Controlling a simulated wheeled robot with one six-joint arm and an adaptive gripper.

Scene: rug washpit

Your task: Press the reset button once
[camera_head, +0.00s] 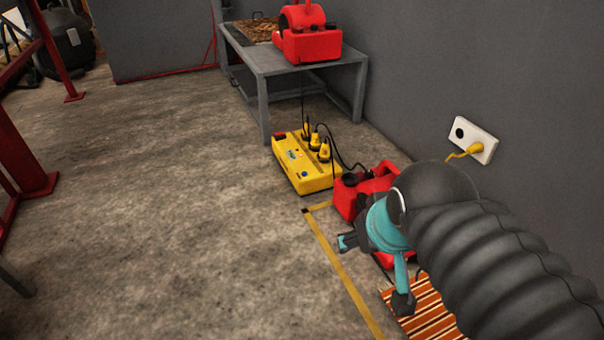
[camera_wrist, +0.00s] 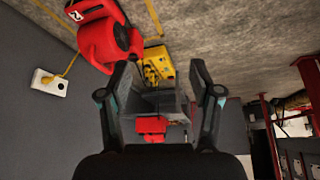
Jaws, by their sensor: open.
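A yellow power box (camera_head: 305,178) with several yellow plugs on top sits on the floor in front of the grey table. It has a dark red part (camera_head: 280,136) at its far left corner and small markings on its near left face. I cannot tell which part is the reset button. In the wrist view the yellow box (camera_wrist: 158,62) shows between my fingers, farther off. My gripper (camera_head: 375,272) is open and empty, apart from the box and nearer to me. Its two fingers are spread in the wrist view (camera_wrist: 160,70).
A red blower (camera_head: 350,196) stands beside the box, partly hidden by my arm. A grey table (camera_head: 262,62) holds another red machine (camera_head: 305,45). A white wall socket (camera_head: 474,140) has a yellow plug. A striped rug (camera_head: 432,318) lies below my arm.

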